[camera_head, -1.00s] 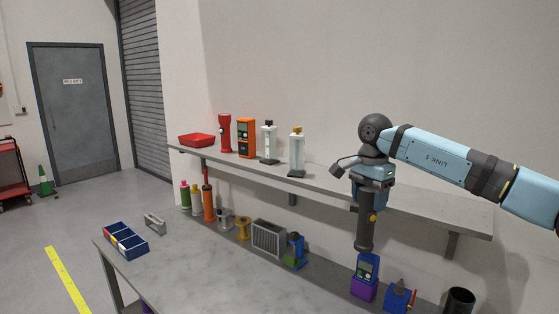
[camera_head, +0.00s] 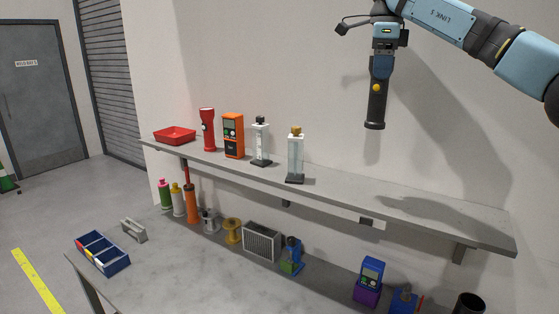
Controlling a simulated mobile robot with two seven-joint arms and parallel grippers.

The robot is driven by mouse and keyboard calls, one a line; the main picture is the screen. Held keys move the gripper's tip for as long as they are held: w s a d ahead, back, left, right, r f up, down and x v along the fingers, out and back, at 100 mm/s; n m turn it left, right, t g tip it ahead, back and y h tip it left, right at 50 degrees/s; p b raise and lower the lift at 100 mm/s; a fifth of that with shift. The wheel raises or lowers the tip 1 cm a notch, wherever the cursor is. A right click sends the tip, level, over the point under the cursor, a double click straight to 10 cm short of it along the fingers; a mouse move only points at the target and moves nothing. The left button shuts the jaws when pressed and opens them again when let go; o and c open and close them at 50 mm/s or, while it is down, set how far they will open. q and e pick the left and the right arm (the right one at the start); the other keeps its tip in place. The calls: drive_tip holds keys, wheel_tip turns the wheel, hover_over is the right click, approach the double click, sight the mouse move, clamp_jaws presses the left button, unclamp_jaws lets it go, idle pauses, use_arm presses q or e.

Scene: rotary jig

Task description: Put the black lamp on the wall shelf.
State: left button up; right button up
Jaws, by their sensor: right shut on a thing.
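The black lamp (camera_head: 376,105), a dark cylinder with a yellow button, hangs upright below my right gripper (camera_head: 383,58). The gripper is shut on the lamp's upper end, and the fingertips are partly hidden. The grey wall shelf (camera_head: 420,208) runs along the wall. In the picture the lamp is above the right half of the shelf, apart from it, with its lower end free. My left gripper is not in view.
On the shelf's left half stand a red tray (camera_head: 175,135), a red torch (camera_head: 207,130), an orange meter (camera_head: 233,136) and two clear bottles (camera_head: 295,158). The shelf's right half is bare. Several items stand on the workbench (camera_head: 200,275) below.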

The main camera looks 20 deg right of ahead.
sight(382, 95)
drive_tip(key=shift+s, duration=0.15)
drive_tip(key=shift+s+f, duration=0.1)
drive_tip(key=shift+f, duration=0.15)
wheel_tip(382, 95, down, 6)
drive_tip(key=shift+s+d+r, duration=0.1)
drive_tip(key=shift+s+r, duration=0.05)
drive_tip(key=shift+r, duration=0.05)
wheel_tip(382, 95, down, 9)
drive_tip(key=shift+r+p, duration=0.1)
drive_tip(key=shift+p, duration=0.65)
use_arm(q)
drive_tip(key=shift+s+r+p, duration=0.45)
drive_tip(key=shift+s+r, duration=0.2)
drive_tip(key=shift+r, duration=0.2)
use_arm(e)
wheel_tip(382, 95, down, 5)
drive_tip(key=shift+r, duration=0.1)
drive_tip(key=o, duration=1.2)
drive_tip(key=shift+f, duration=0.2)
drive_tip(key=shift+o, duration=0.2)
